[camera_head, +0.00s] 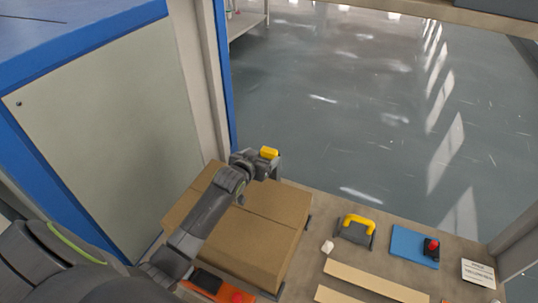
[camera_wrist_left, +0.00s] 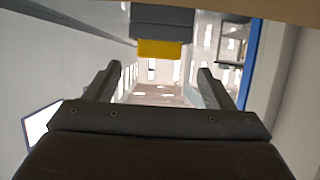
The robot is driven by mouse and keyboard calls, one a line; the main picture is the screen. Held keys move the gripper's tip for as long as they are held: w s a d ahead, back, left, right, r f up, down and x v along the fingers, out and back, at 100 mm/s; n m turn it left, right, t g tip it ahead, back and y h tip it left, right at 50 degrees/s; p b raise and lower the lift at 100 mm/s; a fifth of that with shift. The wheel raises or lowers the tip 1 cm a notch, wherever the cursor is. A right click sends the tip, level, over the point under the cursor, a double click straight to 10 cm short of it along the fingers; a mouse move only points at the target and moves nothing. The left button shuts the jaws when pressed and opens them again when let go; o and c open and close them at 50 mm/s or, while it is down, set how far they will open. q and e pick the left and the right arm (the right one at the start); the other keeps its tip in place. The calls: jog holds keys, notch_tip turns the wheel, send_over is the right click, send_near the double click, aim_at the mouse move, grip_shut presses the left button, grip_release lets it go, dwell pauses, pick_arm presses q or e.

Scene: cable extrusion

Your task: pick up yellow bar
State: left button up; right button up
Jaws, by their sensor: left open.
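A yellow bar (camera_head: 268,153) shows at the far end of my left arm, by a grey block, near the far edge of the cardboard box. In the left wrist view the yellow bar (camera_wrist_left: 160,49) lies against a dark grey block (camera_wrist_left: 162,20), beyond the fingers. My left gripper (camera_head: 262,165) is open, and its two fingers stand apart in the wrist view (camera_wrist_left: 159,72). The yellow bar appears in the gap between the fingers in that picture, ahead of the tips; contact is not seen. My right gripper is not in view.
A cardboard box (camera_head: 262,235) lies under my left arm. To its right on the table are a yellow handle (camera_head: 360,219) on a dark base, a white piece (camera_head: 327,247), a blue mat (camera_head: 408,243) and beige strips (camera_head: 375,282). A blue-framed cabinet (camera_head: 110,120) stands left.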

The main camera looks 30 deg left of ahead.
aim_at(268, 151)
pick_arm(q)
jog(key=shift+b+x, duration=0.3)
jog(key=shift+x, duration=1.7)
jog(key=shift+d, duration=0.1)
jog(key=shift+r, duration=0.1)
jog(key=c, duration=1.1)
